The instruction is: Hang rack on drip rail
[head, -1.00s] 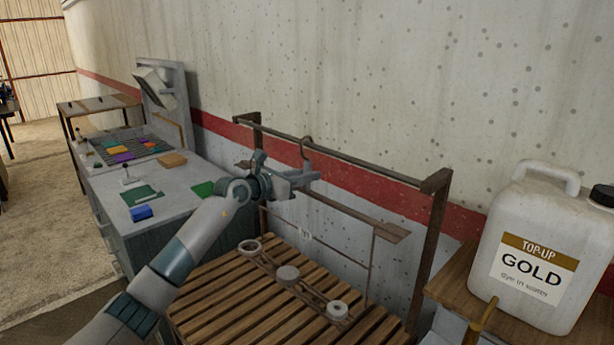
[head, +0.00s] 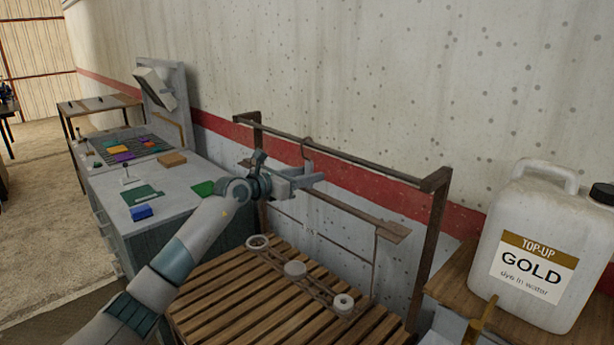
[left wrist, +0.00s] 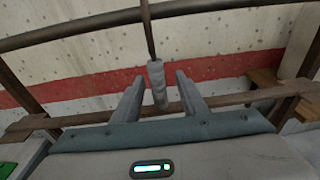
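The drip rail (head: 375,171) is a thin dark bar between two brown posts in front of the wall. It crosses the top of the left wrist view (left wrist: 75,33). The rack has a brown crossbar (head: 352,208), a thin hook (head: 306,146), a grey grip (left wrist: 157,83) and thin wires to a lower bar with round cups (head: 295,268). The hook's curved top appears to sit over the rail. My left gripper (head: 315,178) is at the grip under the hook. In the left wrist view its fingers (left wrist: 160,90) stand open, one each side of the grip, with visible gaps.
A slatted wooden table (head: 240,300) lies below the rack. A grey workbench (head: 165,205) with coloured pieces stands left. A white jug (head: 535,250) labelled GOLD stands on a wooden surface at the right. The wall is close behind the rail.

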